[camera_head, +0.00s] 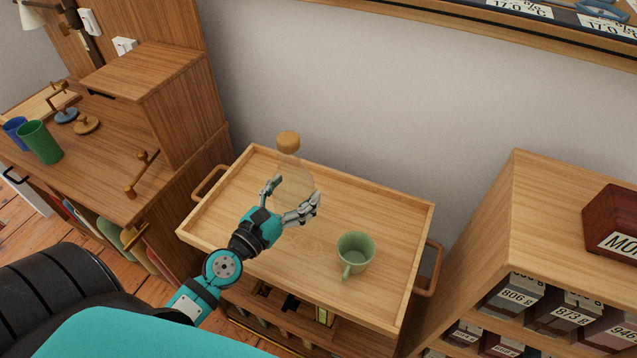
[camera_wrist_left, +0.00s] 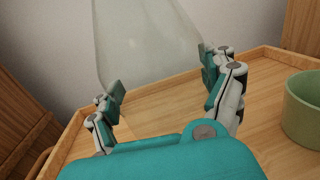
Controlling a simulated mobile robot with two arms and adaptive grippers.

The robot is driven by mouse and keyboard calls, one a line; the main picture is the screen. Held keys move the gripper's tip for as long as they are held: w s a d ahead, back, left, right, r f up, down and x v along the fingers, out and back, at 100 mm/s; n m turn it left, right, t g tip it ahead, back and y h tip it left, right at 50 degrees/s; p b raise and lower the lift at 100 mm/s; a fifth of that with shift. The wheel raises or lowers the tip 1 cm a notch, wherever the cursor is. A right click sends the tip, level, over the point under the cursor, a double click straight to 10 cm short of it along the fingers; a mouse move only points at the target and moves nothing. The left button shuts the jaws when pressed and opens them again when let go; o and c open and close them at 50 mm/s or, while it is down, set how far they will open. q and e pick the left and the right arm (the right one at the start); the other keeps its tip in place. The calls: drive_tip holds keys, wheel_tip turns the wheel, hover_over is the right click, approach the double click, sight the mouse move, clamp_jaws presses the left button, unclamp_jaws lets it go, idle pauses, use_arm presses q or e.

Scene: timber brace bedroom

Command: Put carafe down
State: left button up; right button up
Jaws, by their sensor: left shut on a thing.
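The carafe (camera_head: 291,181) is clear glass with a cork-coloured stopper (camera_head: 288,140). In the head view it stands upright over the left-middle part of a wooden tray top (camera_head: 365,205). My left gripper (camera_head: 289,202) is shut on the carafe's body, with a finger on each side. In the left wrist view the carafe (camera_wrist_left: 145,45) fills the space between the fingers of my left gripper (camera_wrist_left: 160,75). Its lower part is partly hidden by the gripper, so I cannot tell whether its base touches the tray. My right gripper is not in view.
A green mug (camera_head: 356,253) stands on the tray to the right of the carafe; it also shows in the left wrist view (camera_wrist_left: 304,110). The tray has a raised rim and side handles. A wooden desk (camera_head: 110,165) is left, a shelf unit (camera_head: 540,225) right.

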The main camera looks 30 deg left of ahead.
sight(312, 181)
use_arm(q)
drive_tip(key=w, duration=0.1)
drive_tip(key=w+d, duration=0.1)
drive_tip(key=w, duration=0.1)
drive_tip(key=w+d+p, duration=0.1)
drive_tip(key=shift+w+r, duration=0.1)
drive_tip(key=shift+w, duration=0.15)
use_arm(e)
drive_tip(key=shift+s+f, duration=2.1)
use_arm(q)
drive_tip(key=f, duration=0.1)
drive_tip(key=w+f+b, duration=0.1)
drive_tip(key=f+b, duration=0.1)
drive_tip(key=f, duration=0.1)
drive_tip(key=shift+w+d, duration=0.35)
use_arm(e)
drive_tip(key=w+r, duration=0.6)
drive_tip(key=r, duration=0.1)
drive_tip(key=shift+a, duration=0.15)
use_arm(q)
drive_tip(key=shift+b, duration=0.35)
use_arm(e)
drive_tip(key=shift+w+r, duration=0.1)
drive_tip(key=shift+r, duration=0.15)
use_arm(q)
drive_tip(key=o, duration=1.5)
drive_tip(key=shift+s+f, duration=0.1)
drive_tip(key=shift+f, duration=0.1)
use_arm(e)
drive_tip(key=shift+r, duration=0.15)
